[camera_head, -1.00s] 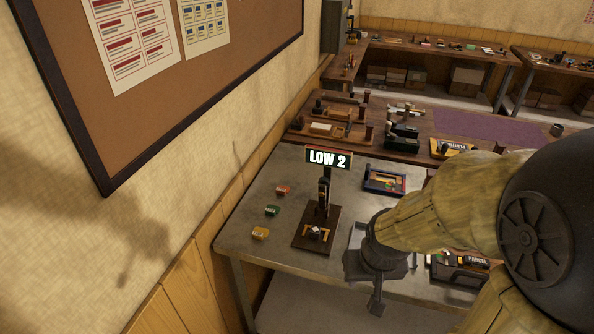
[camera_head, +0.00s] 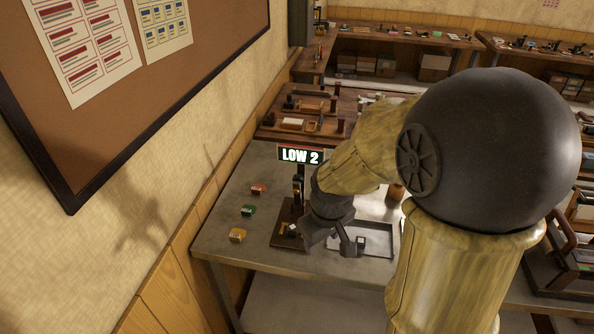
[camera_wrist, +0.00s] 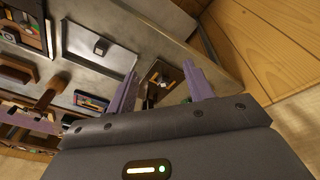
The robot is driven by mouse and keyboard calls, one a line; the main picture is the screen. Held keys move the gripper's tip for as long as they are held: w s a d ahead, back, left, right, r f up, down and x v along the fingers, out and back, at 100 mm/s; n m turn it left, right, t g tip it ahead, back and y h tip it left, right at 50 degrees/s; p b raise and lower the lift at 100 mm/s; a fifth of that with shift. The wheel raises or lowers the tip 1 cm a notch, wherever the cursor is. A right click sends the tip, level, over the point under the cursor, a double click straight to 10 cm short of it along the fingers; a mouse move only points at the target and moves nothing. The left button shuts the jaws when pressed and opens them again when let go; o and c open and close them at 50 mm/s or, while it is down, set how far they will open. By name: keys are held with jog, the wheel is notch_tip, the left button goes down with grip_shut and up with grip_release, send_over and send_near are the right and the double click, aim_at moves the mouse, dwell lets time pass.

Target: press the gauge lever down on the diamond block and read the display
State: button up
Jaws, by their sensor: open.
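The gauge (camera_head: 298,190) stands on a dark wooden base (camera_head: 283,238) on the grey table. Its display (camera_head: 299,155) reads "LOW 2". A small pale-topped block (camera_head: 291,230) sits on the base; I cannot make out a diamond mark. The same block (camera_wrist: 160,78) shows in the wrist view between my fingers, on the base and apart from them. The gauge lever cannot be told apart; my arm partly covers the gauge. My gripper (camera_head: 337,240) is open and empty, just right of the gauge base. In the wrist view my gripper (camera_wrist: 163,90) has its fingers spread.
A grey tray (camera_head: 385,252) with a pale-topped block lies right of the gauge. Red (camera_head: 258,189), green (camera_head: 248,210) and yellow (camera_head: 237,235) labelled pieces lie left of it. The panelled wall (camera_head: 165,285) is close on the left. Wooden benches stand behind.

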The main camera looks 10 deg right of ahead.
jog(key=w+a+r+n+g+p, duration=0.15)
jog(key=w+r+n+p, duration=0.5)
jog(key=w+n, duration=0.75)
notch_tip(320, 180, up, 8)
jog(key=n+p, duration=0.3)
jog(key=n, duration=1)
send_over(298, 192)
jog(key=w, duration=0.3)
jog(key=shift+w+d+f+g, duration=0.1)
jog(key=shift+d+f+g, duration=0.05)
jog(key=shift+d+g, duration=0.2)
jog(key=shift+f, duration=0.1)
notch_tip(298, 192, down, 17)
jog(key=p, duration=0.4)
jog(key=shift+f, duration=0.15)
grip_shut()
